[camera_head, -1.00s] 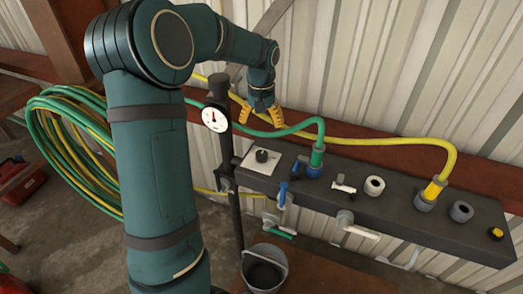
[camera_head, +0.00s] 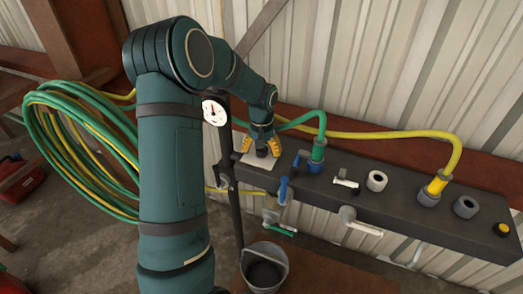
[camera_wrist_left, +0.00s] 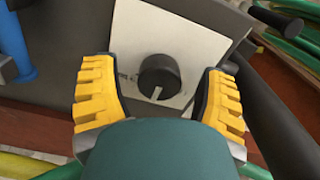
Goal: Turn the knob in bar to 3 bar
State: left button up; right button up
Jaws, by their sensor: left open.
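The knob (camera_wrist_left: 158,77) is round and black with a pale pointer line. It sits on a white plate (camera_wrist_left: 130,35) on the dark bench; the plate's markings are too small to read. My left gripper (camera_head: 261,143) has yellow ribbed fingers and is directly over the knob. In the left wrist view my left gripper (camera_wrist_left: 160,98) is open, one finger on each side of the knob, with gaps to both. In the head view the knob (camera_head: 262,152) is partly hidden below the fingers. A round white gauge (camera_head: 215,112) with a red needle stands left of it. My right gripper is not in view.
The dark bench (camera_head: 400,207) carries a blue-handled valve (camera_head: 283,189), a lever valve (camera_head: 345,181), grey sockets (camera_head: 376,181) and a yellow button (camera_head: 502,229). Green and yellow hoses (camera_head: 390,134) run behind. A bucket (camera_head: 264,268) stands below.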

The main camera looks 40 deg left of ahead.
pick_arm(q)
jog(key=c, duration=1.2)
jog(key=shift+m, duration=0.4)
jog(key=m+p, duration=0.2)
jog(key=m, duration=0.2)
jog(key=shift+s+m, duration=0.1)
jog(key=shift+m, duration=0.2)
jog(key=m+p, duration=0.1)
jog(key=m, duration=0.4)
jog(key=shift+p, duration=0.3)
jog(key=shift+m, duration=0.4)
jog(key=o, duration=1.2)
jog(key=shift+a, duration=0.1)
